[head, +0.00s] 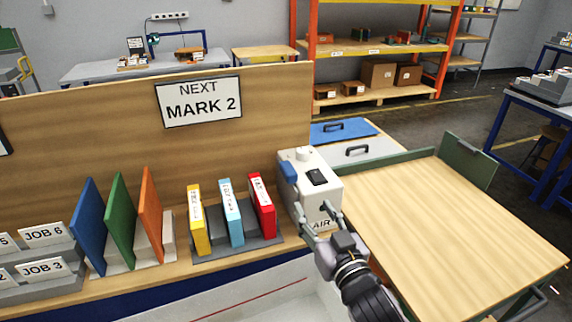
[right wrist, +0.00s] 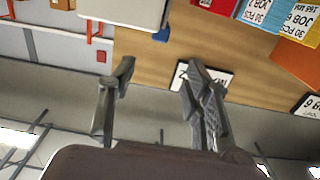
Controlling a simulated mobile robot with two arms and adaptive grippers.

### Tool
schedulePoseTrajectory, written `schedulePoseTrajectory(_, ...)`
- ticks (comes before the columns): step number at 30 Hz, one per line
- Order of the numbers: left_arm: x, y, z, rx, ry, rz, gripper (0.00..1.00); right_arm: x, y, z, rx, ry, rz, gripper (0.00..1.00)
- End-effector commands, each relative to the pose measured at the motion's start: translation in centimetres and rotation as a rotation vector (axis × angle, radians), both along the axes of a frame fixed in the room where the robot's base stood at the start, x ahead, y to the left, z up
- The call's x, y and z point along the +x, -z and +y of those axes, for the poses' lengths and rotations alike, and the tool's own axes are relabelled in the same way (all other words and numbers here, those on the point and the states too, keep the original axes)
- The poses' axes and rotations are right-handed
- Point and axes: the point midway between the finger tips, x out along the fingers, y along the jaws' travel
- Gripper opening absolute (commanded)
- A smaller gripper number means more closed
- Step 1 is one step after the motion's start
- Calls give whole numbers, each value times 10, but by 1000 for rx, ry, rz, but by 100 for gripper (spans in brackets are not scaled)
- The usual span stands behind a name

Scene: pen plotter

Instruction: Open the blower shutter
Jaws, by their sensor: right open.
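The blower is a light grey box (head: 312,207) marked AIR, at the right end of the wooden bench in the head view. It has a black switch (head: 317,177) on top and a blue part (head: 289,172) on its left side. I cannot tell for certain which part is the shutter. In the right wrist view, the box (right wrist: 125,10) and its blue part (right wrist: 161,34) are at the top edge. My right gripper (head: 316,213) is open, its fingers in front of the AIR face; contact cannot be told. In the wrist view its spread fingers (right wrist: 158,72) have nothing between them. My left gripper is not in view.
Yellow, light blue and red binders (head: 263,207) stand in a rack just left of the blower. Coloured boards (head: 119,222) stand farther left. A back panel (head: 90,120) carries a MARK 2 sign (head: 199,101). A bare wooden tabletop (head: 450,230) lies to the right.

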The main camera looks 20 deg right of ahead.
Motion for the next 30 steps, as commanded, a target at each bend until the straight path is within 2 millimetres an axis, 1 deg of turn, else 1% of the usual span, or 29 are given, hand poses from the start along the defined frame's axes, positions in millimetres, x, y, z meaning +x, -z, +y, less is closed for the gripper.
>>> schedulePoseTrajectory(7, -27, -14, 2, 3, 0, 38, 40, 46, -4, 1, -2, 1, -1, 45)
schedulePoseTrajectory(11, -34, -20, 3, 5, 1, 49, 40, 72, -3, 2, -1, 0, -1, 45)
schedulePoseTrajectory(14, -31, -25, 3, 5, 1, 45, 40, 91, -3, 3, 0, 0, 0, 45)
schedulePoseTrajectory(18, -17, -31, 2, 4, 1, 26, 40, 117, -3, 4, -2, 1, 0, 45)
schedulePoseTrajectory(22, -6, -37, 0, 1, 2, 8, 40, 138, -2, 5, -1, 1, 1, 45)
schedulePoseTrajectory(27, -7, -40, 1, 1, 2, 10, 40, 157, 0, 5, 0, 1, 1, 45)
schedulePoseTrajectory(30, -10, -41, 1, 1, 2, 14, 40, 163, 0, 6, 0, 0, 0, 45)
